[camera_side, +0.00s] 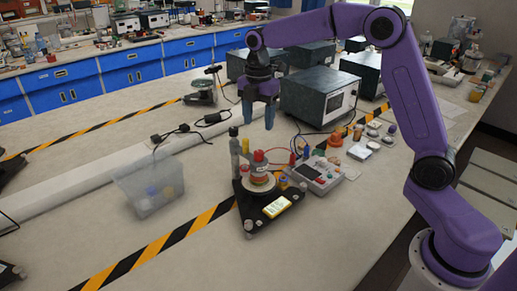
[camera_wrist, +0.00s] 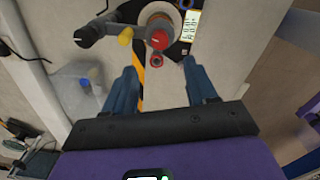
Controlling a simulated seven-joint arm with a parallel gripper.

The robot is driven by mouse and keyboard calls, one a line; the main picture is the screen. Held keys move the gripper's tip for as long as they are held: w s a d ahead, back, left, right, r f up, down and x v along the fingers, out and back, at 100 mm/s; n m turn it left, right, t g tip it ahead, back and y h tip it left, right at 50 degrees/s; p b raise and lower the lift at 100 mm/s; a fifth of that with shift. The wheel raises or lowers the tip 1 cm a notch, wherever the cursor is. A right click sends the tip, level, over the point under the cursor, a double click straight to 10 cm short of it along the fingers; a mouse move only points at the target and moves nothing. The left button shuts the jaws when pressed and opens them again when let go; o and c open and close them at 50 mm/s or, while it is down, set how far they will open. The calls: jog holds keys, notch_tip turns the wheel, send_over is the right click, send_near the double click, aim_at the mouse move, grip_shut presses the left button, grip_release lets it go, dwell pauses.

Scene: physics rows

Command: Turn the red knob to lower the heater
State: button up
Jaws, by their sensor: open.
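The heater is a black three-cornered stand (camera_side: 257,218) with a pale round plate and a lit display (camera_side: 276,207); the display also shows in the wrist view (camera_wrist: 190,27). A red-topped bottle (camera_side: 259,166) stands upright on the plate and appears from above in the wrist view (camera_wrist: 160,40).
A clear bin (camera_side: 149,186) sits left, a grey meter with leads (camera_side: 318,175) right, and a boxy instrument (camera_side: 320,95) behind. The front left bench is clear.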

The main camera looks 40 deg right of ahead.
aim_at(258, 152)
notch_tip(258, 152, down, 10)
jog(key=shift+f, duration=0.1)
jog(key=shift+c, duration=0.3)
jog(key=c, duration=1)
